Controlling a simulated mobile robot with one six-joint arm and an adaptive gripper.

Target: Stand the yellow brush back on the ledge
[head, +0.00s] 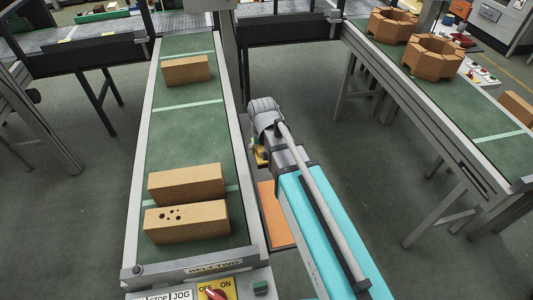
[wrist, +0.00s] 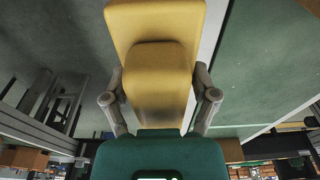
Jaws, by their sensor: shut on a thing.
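The yellow brush (wrist: 155,22) fills the upper middle of the wrist view, with a wide far part and a narrower block nearer me. My gripper (wrist: 160,98) is shut on this narrower block, one finger on each side. In the head view only a small yellow patch of the brush (head: 262,156) shows beside my gripper (head: 259,146); my arm hides most of both. The brush is held beside the right edge of the left conveyor. I cannot make out with certainty which surface is the ledge.
The left conveyor (head: 187,130) carries two bricks (head: 186,184) near its front, one with dark holes (head: 187,222), and one farther back (head: 186,69). An orange panel (head: 275,215) lies below my arm. The right conveyor (head: 455,100) holds two brick rings (head: 433,57).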

